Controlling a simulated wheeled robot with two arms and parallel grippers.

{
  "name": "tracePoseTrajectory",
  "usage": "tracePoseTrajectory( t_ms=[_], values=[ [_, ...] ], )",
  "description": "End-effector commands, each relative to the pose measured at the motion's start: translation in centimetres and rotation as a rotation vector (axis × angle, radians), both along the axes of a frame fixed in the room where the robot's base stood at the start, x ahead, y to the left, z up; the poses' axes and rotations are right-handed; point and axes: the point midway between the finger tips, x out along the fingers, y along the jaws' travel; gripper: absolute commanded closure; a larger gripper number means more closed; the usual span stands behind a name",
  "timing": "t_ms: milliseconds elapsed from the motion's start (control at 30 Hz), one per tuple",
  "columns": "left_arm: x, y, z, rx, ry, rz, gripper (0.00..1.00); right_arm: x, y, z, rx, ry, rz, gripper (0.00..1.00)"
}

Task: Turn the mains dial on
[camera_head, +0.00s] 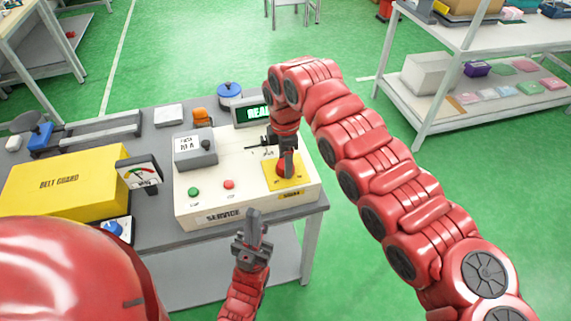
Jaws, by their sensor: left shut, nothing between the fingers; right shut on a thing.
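The cream service panel (215,190) stands on the grey bench. On its right side is a yellow plate (298,182) with a red dial (281,170), which is partly hidden by my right gripper. My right gripper (288,165) comes down from above and is shut on the dial. The dial's setting cannot be made out. My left gripper (253,222) is shut and empty, in front of the panel's front edge and apart from it. A display (257,113) behind the panel shows green letters starting "REA"; the rest is hidden by my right arm.
A green button (193,192), a red button (229,185) and a grey box with a knob (195,150) are on the panel. A gauge (139,175) and a yellow belt guard (62,186) stand to the left. Shelving (450,50) is at the back right.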

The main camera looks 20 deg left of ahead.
Motion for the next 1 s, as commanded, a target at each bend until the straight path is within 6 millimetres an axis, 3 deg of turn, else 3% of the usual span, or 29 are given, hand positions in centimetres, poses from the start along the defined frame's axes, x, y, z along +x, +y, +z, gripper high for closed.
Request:
tracePoseTrajectory(
  t_ms=[633, 667, 833, 1000],
  values=[
    [0.00, 0.00, -0.42, 0.000, 0.000, 0.000, 1.00, 0.08, 0.05, 0.12, 0.002, -0.003, 0.053, 0.97],
    [0.00, 0.00, -0.42, 0.000, 0.000, 0.000, 1.00, 0.08, 0.05, 0.12, 0.002, -0.003, 0.053, 0.39],
    [0.00, 0.00, -0.42, 0.000, 0.000, 0.000, 1.00, 0.06, 0.04, 0.08, 0.002, -0.003, 0.052, 0.11],
    [-0.01, 0.00, -0.42, 0.000, 0.000, 0.000, 1.00, 0.03, 0.02, 0.04, 0.001, -0.001, 0.052, 0.11]
  ],
)
